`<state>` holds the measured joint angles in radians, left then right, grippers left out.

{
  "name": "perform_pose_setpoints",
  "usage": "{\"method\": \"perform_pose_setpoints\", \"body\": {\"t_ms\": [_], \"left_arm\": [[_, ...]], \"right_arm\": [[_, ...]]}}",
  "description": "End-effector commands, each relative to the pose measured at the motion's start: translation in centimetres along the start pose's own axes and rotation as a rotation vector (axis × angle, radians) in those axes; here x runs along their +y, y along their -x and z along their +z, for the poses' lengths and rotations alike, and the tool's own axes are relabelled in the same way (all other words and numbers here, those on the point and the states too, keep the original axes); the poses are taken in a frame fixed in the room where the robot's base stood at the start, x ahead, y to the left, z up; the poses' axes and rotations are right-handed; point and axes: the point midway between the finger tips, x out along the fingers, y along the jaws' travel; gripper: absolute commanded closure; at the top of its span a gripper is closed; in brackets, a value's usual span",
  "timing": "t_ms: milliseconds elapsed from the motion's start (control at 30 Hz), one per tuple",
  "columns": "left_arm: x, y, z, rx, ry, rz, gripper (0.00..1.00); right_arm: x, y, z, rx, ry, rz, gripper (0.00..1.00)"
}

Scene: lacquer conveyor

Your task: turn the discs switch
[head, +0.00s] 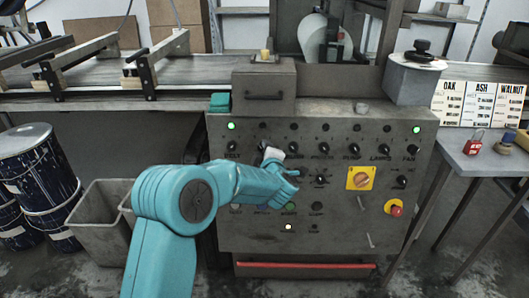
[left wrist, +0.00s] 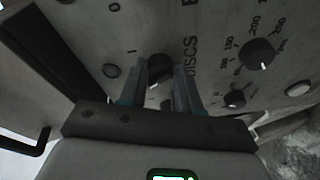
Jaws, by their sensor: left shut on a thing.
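The discs switch (left wrist: 158,66) is a black round knob with a white mark, beside the printed word DISCS in the left wrist view. The marks 0 and I are printed near it. My left gripper (left wrist: 160,80) is shut on this knob, one finger on each side. In the head view my teal left arm reaches up from below to the grey control panel (head: 340,236), and my left gripper (head: 270,156) is at the upper row of knobs. The wrist and gripper hide the switch there. My right gripper is not in view.
Other black knobs sit close by, including a numbered dial (left wrist: 258,53). The panel also carries a yellow rotary switch (head: 360,179), a red stop button (head: 396,208) and lit green lamps (head: 231,127). A grey bin (head: 100,215) stands left; a side table (head: 478,160) stands right.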

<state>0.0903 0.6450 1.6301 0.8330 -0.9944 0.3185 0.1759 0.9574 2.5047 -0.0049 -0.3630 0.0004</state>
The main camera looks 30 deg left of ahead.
Motion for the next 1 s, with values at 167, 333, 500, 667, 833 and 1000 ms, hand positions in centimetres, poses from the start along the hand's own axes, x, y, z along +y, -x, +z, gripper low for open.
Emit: {"method": "perform_pose_setpoints", "body": {"t_ms": [167, 333, 500, 667, 833, 1000], "left_arm": [[0.0, 0.0, 0.0, 0.0, 0.001, 0.0, 0.98], [0.0, 0.0, 0.0, 0.0, 0.0, 0.0, 0.43], [0.0, 0.0, 0.0, 0.0, 0.0, 0.001, 0.43], [0.1, 0.7, 0.0, 0.0, -0.001, 0.001, 0.43], [0.2, 4.0, 0.0, -0.003, -0.002, 0.002, 0.43], [0.2, 8.7, 0.0, -0.004, -0.002, 0.004, 0.43]], "right_arm": [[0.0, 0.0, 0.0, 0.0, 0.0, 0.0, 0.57], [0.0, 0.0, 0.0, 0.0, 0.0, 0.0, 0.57], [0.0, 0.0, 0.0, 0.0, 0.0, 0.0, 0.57], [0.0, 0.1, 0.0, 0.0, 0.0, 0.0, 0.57], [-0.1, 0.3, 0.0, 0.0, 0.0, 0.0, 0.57], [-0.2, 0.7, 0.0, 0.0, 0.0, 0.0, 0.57]]}}
